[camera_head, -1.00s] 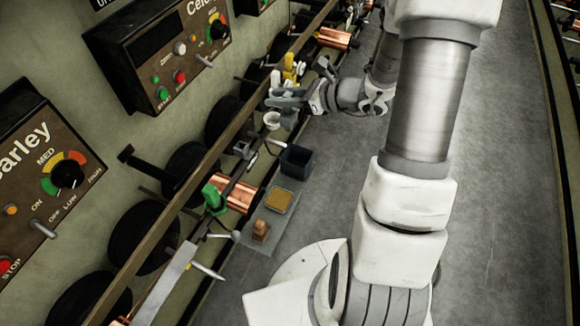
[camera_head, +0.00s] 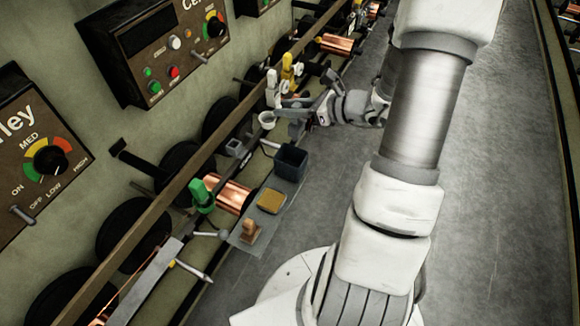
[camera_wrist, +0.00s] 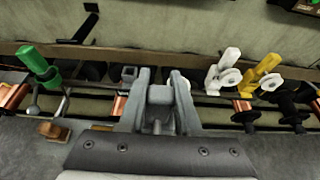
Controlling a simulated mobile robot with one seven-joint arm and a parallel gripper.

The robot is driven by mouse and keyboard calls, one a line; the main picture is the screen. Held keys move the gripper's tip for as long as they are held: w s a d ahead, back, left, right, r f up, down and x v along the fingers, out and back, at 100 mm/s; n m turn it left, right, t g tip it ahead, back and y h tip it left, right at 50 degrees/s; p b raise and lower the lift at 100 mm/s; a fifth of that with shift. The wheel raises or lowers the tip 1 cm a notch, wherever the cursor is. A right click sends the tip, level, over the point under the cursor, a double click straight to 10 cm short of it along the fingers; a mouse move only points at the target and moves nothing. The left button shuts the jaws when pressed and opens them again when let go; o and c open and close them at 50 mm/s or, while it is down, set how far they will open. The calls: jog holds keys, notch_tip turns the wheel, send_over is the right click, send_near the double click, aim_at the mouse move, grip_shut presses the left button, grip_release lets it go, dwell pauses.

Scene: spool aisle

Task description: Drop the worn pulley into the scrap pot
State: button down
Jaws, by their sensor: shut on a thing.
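My gripper (camera_head: 279,108) is beside the machine rail, its fingers pointing left. A white round piece (camera_head: 267,120), which looks like the worn pulley, is at the fingertips. In the wrist view, my gripper's fingers (camera_wrist: 163,75) stand upright, and a white rounded edge (camera_wrist: 180,80) shows partly behind the right finger. The grip itself is hard to make out. The dark, open-topped square container (camera_head: 292,162), likely the scrap pot, stands at the far end of a grey tray (camera_head: 247,231), below and right of the gripper. I cannot make it out in the wrist view.
The tray also bears a yellow pad (camera_head: 271,201) and a brown block (camera_head: 250,231). Green (camera_head: 202,195), white (camera_head: 272,88) and yellow (camera_head: 288,70) guide holders line the rail. A small grey square fitting (camera_head: 235,148) lies between. The floor at right is clear.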

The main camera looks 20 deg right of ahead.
notch_tip(320, 180, down, 4)
jog(key=b, duration=0.3)
jog(key=shift+f, duration=0.25)
jog(key=c, duration=0.5)
grip_release()
jog(key=shift+p+v, duration=2.55)
jog(key=shift+v, duration=6.15)
jog(key=shift+r, duration=0.15)
